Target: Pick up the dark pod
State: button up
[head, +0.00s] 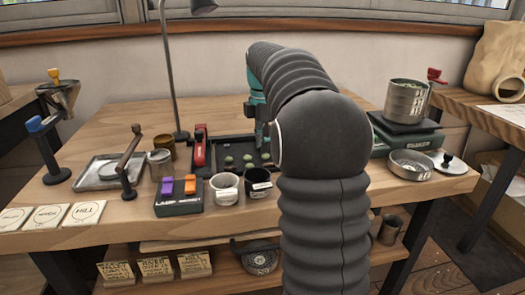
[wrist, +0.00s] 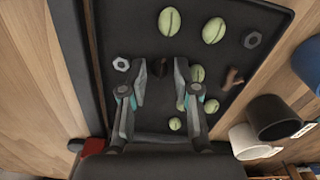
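The dark pod (wrist: 159,67) is a small, dark brown oval in the wrist view. It lies on the black tray (wrist: 120,35) and shows in the gap between my fingertips. My gripper (wrist: 160,78) is open, with one finger on each side of the pod; I cannot tell whether either touches it. In the head view my arm hides most of the gripper and part of the tray (head: 221,141), and I cannot make out the pod there.
Several green beans (wrist: 169,20), hex nuts (wrist: 121,64) and a brown twig-like piece (wrist: 233,77) lie on the tray. A red-handled tool (head: 199,150) stands at its left. A white cup (head: 224,190), a dark cup (head: 257,180) and a switch box (head: 179,199) stand in front.

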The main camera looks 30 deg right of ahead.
jog(key=c, duration=0.4)
jog(key=shift+c, duration=0.2)
jog(key=shift+r, duration=0.15)
jog(key=shift+r, duration=0.55)
notch_tip(320, 180, up, 3)
jog(key=shift+r+p, duration=0.1)
jog(key=shift+p, duration=0.45)
jog(key=s+d+r, duration=0.6)
jog(key=s, duration=0.3)
jog(key=shift+s+d+r, duration=0.2)
jog(key=shift+s+d, duration=0.1)
jog(key=shift+s, duration=0.05)
